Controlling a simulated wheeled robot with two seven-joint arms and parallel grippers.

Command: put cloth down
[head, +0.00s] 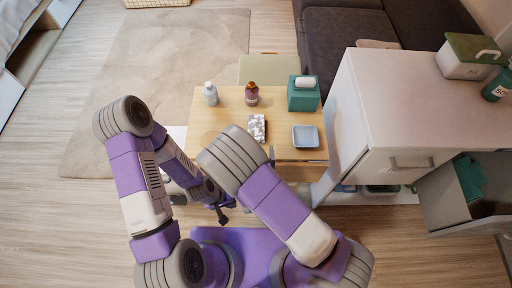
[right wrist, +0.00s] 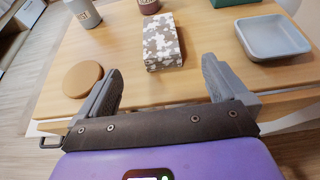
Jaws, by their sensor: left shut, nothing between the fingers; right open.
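A folded cloth with a grey-and-white patchy pattern (head: 257,128) lies on the wooden table (head: 230,105). The cloth also shows in the right wrist view (right wrist: 162,42), just beyond my right fingertips and apart from them. My right gripper (right wrist: 162,80) is open and empty over the table's near edge. In the head view its arm hides most of it. My left gripper (head: 222,214) is shut and empty, low in front of the table and away from the cloth.

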